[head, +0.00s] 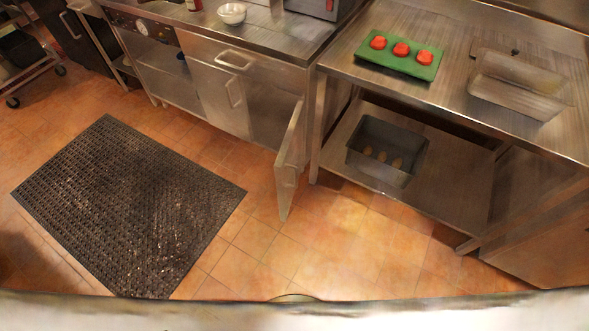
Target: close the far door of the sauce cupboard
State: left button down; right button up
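The sauce cupboard (222,105) is a stainless-steel cabinet under the counter at the top middle of the head view. Its right-hand door (289,163) stands open and juts out over the tiled floor, seen nearly edge-on. The dark opening (267,112) shows beside it. I cannot tell from this view alone which door the task calls far. Neither of my grippers is in view.
A steel table (346,62) stands to the right, close to the open door, with a green board (388,65) of red items and a dark bin (362,165) on its shelf. A black mat (128,200) lies left. The tiles before the door are clear.

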aim_at(288, 164)
jog(key=k, duration=0.55)
jog(key=u, duration=0.65)
jog(key=i, duration=1.2)
jog(key=z, duration=0.6)
